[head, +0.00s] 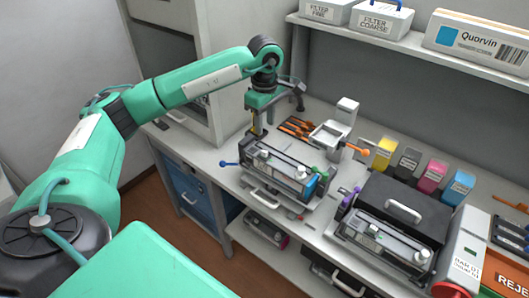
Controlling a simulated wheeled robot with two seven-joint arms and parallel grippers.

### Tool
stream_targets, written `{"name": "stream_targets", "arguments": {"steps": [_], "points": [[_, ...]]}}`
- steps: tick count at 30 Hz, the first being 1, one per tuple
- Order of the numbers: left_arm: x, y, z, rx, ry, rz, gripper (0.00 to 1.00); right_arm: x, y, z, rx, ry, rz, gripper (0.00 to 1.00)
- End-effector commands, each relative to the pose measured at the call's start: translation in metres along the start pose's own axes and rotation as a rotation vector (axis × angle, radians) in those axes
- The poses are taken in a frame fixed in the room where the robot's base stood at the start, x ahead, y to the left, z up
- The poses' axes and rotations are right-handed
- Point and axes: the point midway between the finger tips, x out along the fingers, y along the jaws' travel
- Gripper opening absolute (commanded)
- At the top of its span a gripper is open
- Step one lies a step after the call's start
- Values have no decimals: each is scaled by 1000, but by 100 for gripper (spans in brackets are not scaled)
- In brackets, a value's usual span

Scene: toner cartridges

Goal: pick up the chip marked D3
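I cannot make out a chip marked D3; any chip markings are too small to read here. My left gripper (258,128) points down over the back left end of the left cartridge device (280,172). Its fingers are small and partly lost against the device and bench, so I cannot tell whether they are open or hold anything. My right gripper is not in view.
A second cartridge device (385,240) sits at the right, before a black case (405,205). Yellow (384,152), black (407,163), magenta (432,177) and cyan (458,187) cartridges stand behind. Orange-handled tools (296,127) lie at the back. A shelf (420,52) overhangs the bench.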

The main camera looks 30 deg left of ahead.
Motion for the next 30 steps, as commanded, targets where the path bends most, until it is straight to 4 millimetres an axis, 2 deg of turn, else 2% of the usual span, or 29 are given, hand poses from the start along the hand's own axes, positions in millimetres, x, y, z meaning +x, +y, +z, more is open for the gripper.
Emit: {"name": "stream_targets", "arguments": {"steps": [1, 7, 14, 22, 26, 30], "points": [[9, -1, 0, -1, -1, -5, 37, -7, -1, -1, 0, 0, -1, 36], [41, 0, 1, 0, -2, -3, 37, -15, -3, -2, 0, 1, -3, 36], [54, -1, 2, 1, -3, -2, 37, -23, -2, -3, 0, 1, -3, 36], [87, -2, 6, 0, -4, -4, 37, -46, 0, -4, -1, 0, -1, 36], [100, -2, 5, 0, -4, -1, 37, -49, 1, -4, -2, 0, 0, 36], [103, -1, 5, 0, -3, 1, 37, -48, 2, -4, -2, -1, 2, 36]]}}
